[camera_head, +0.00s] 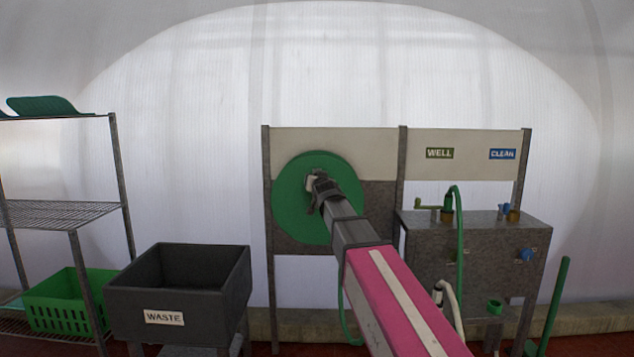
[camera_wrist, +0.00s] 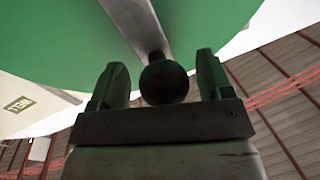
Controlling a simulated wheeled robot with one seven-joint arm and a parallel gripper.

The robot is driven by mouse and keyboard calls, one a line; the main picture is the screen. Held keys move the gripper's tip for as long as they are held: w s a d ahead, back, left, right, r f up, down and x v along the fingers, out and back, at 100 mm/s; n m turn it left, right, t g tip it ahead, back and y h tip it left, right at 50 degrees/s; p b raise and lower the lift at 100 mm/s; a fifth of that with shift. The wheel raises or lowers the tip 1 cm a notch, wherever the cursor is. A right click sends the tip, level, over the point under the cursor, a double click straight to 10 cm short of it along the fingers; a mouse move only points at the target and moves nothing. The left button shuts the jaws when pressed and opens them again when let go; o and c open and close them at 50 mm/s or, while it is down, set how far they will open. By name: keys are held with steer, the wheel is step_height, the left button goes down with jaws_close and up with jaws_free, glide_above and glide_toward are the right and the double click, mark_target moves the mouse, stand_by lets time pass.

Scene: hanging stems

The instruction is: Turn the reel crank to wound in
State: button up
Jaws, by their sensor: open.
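The large green reel disc (camera_head: 293,216) is mounted on the grey and cream panel in the head view. Its green face also fills the top of the wrist view (camera_wrist: 60,45). A flat grey crank arm (camera_wrist: 136,22) crosses that face in the wrist view and ends by a round black knob (camera_wrist: 166,82). My gripper (camera_head: 321,188) is at the reel, hiding most of the crank in the head view. In the wrist view my gripper (camera_wrist: 161,70) is open, with one finger on each side of the knob.
A grey cabinet (camera_head: 480,245) with taps and a green hose (camera_head: 458,230) stands right of the reel, below the WELL (camera_head: 440,153) and CLEAN (camera_head: 502,154) signs. A dark waste bin (camera_head: 178,295) and wire shelving (camera_head: 65,213) stand at the left.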

steer(key=s+d, duration=0.1)
steer(key=s, duration=0.9)
steer(key=shift+s+d, duration=0.35)
steer(key=s+d+f+g+h, duration=0.1)
steer(key=s+d+f+g, duration=0.15)
steer(key=f, duration=0.65)
steer(key=s+d+f+g+h, duration=0.1)
steer(key=d+f+g, duration=0.25)
steer(key=f, duration=0.55)
steer(key=s+d+f+g+h, duration=0.15)
steer(key=d+f, duration=0.25)
steer(key=f, duration=0.5)
steer(key=s+d+f+g, duration=0.3)
steer(key=s+f+g, duration=0.2)
steer(key=s+f, duration=0.4)
steer(key=s+d+f+g, duration=0.3)
steer(key=s+f+g, duration=0.2)
steer(key=s+f, duration=0.4)
step_height(320, 180, down, 3)
steer(key=shift+s+d+f+n+y, duration=0.2)
steer(key=shift+n+y, duration=0.1)
steer(key=shift+y, duration=0.05)
